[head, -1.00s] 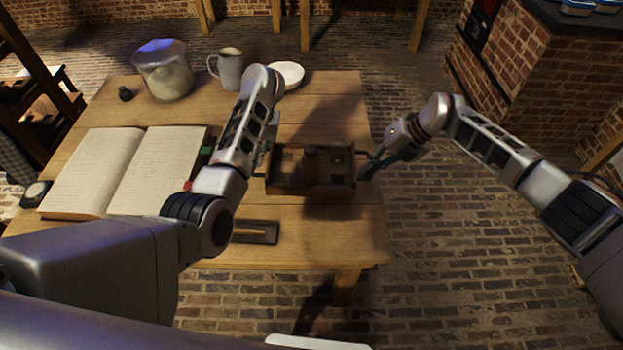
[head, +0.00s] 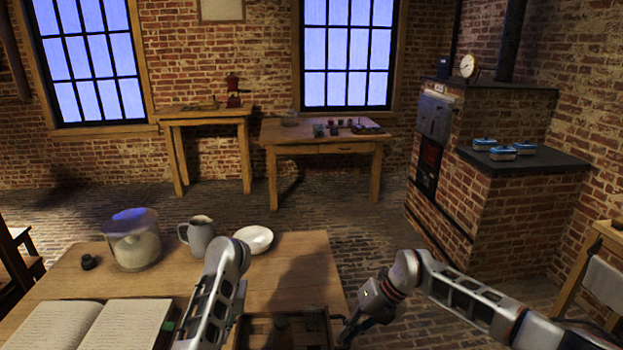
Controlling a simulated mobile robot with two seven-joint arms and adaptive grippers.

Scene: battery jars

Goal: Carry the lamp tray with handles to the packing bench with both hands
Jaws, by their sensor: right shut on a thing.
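The wooden lamp tray (head: 329,328) is at the bottom edge of the head view, on the near table, its near part cut off. A dark round thing stands inside it. My right gripper (head: 347,327) is at the tray's right end, shut on its handle. My left arm reaches down to the tray's left end; its gripper is hidden behind the arm. Which table is the packing bench is not certain; a wooden table (head: 285,137) with several small things stands by the far wall, below the right window.
The near table (head: 75,285) also holds a glass jar (head: 133,245), a jug (head: 197,235), a white bowl (head: 254,239) and an open book (head: 95,328). A brick stove (head: 520,215) stands at right. The brick floor between near table and far wall is clear.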

